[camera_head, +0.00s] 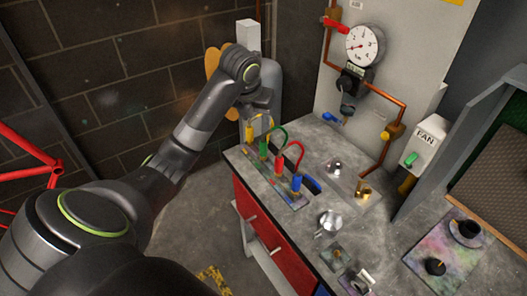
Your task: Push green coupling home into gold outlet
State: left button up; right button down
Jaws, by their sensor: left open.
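A green coupling (263,149) stands upright in a rack (293,203) at the bench's left edge, with a green hose (278,129) arching from it. A brass-gold fitting (363,190) stands on the bench to the right. Another gold fitting (393,131) sits on the copper pipe at the wall; I cannot tell which is the gold outlet. My left gripper (260,117) is open above the rack's far end, close to the yellow coupling (249,134) and the green hose. Its fingertips are small and partly hidden, so contact is unclear. My right gripper is out of view.
Red (279,164) and blue (297,183) couplings stand nearer in the rack. A gauge (364,45) and copper piping rise behind the bench. A FAN box (423,139) stands right. Cups and a paint-stained mat (448,259) occupy the front right.

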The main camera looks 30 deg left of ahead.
aim_at(262, 144)
pick_arm(q)
jog(key=x, duration=1.3)
jog(key=p+x, duration=0.1)
jog(key=x, duration=0.2)
jog(key=shift+s+f+p, duration=0.25)
jog(key=shift+f+p, duration=0.1)
jog(key=shift+w+f, duration=0.15)
jog(key=shift+f, duration=0.25)
grip_shut()
